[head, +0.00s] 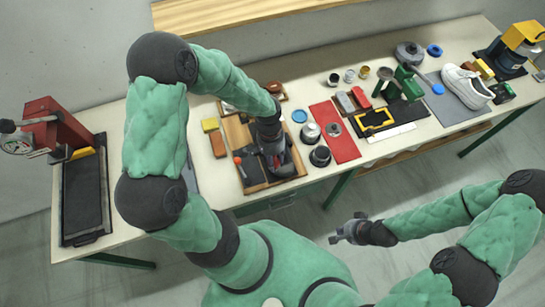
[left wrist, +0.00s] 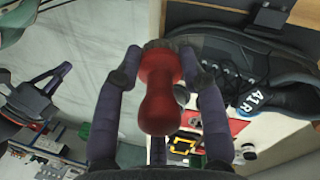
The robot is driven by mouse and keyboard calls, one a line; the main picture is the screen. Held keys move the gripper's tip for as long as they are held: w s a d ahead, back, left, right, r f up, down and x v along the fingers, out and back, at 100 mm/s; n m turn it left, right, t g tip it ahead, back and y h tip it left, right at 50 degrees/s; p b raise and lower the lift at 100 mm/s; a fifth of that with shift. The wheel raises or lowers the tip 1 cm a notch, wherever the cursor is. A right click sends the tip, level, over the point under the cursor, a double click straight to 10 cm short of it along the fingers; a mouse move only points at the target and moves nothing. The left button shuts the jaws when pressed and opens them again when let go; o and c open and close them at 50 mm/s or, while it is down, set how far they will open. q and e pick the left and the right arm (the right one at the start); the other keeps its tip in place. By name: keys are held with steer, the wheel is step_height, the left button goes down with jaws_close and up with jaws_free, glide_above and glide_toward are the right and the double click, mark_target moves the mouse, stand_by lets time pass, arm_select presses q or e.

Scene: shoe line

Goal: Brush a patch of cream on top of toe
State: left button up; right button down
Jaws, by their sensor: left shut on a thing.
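A black lace-up shoe (left wrist: 225,70) marked 41R fills the upper right of the left wrist view, its toe end near the middle. In the head view, it lies on a wooden tray (head: 232,133), mostly hidden by my left gripper (head: 272,158). My left gripper, also in the left wrist view (left wrist: 160,85), is shut on a red-handled brush (left wrist: 160,100). The brush's far end is at the shoe's toe; I cannot tell whether it touches. No cream patch can be made out. My right gripper (head: 340,236) is off the table's front edge, apparently empty, its opening unclear.
A red mat (head: 345,150) with jars lies right of the tray, near a blue tin (head: 299,116). A green stand (head: 405,82) and a white shoe (head: 466,87) are farther right. A red machine (head: 55,125) stands at the far left. Yellow and brown blocks (head: 218,143) sit beside the tray.

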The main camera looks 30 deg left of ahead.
mark_target(275, 165)
arm_select(q)
steer(key=shift+s+d+r, duration=0.2)
steer(key=shift+r, duration=0.45)
steer(key=shift+p, duration=0.3)
steer(key=shift+s+d+r+p, duration=0.15)
steer(key=shift+r+p, duration=0.2)
steer(key=shift+r, duration=0.15)
steer(key=shift+s+d+r+p, duration=0.1)
steer(key=shift+d+r+p, duration=0.05)
steer(key=shift+r+p, duration=0.25)
steer(key=shift+s+d+r+p, duration=0.15)
steer(key=shift+r+p, duration=0.15)
steer(key=shift+r, duration=0.25)
steer(key=shift+f, duration=0.1)
